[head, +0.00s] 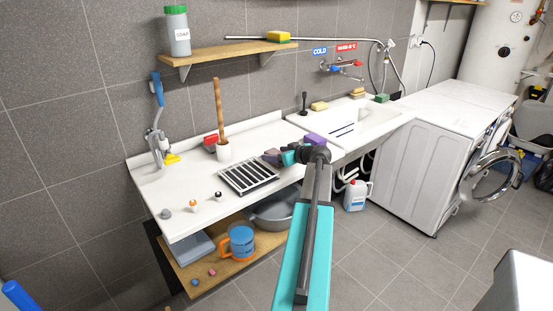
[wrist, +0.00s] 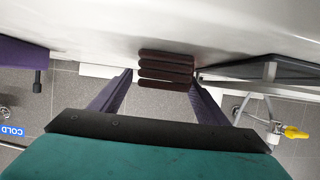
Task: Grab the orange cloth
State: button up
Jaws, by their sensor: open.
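I cannot make out a clearly orange cloth in either view. A dark reddish-brown ribbed thing (wrist: 166,68) lies between and just beyond my fingers in the wrist view; I cannot tell whether it is cloth. My gripper (head: 271,156) is over the white counter (head: 185,185), right of the black-slatted drain rack (head: 248,175). It also shows in the wrist view (wrist: 160,88), with its two purple-grey fingers spread apart. Nothing is visibly clamped. In the head view my gripper and arm hide part of the counter there.
Small knobs (head: 193,204) line the front left. A shelf (head: 222,54) hangs above.

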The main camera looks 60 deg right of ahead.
jog(key=c, duration=1.1)
jog(key=shift+r, duration=0.1)
jog(key=shift+r+b, duration=0.45)
jog(key=shift+r, duration=0.6)
jog(key=s+r+b, duration=0.1)
jog(key=s, duration=0.4)
jog(key=s+b, duration=0.1)
jog(key=s, duration=0.4)
jog(key=s+r+b, duration=0.1)
jog(key=s, duration=0.5)
jog(key=shift+d+r+b, duration=0.1)
jog(key=shift+r+b, duration=0.25)
jog(key=shift+b, duration=0.05)
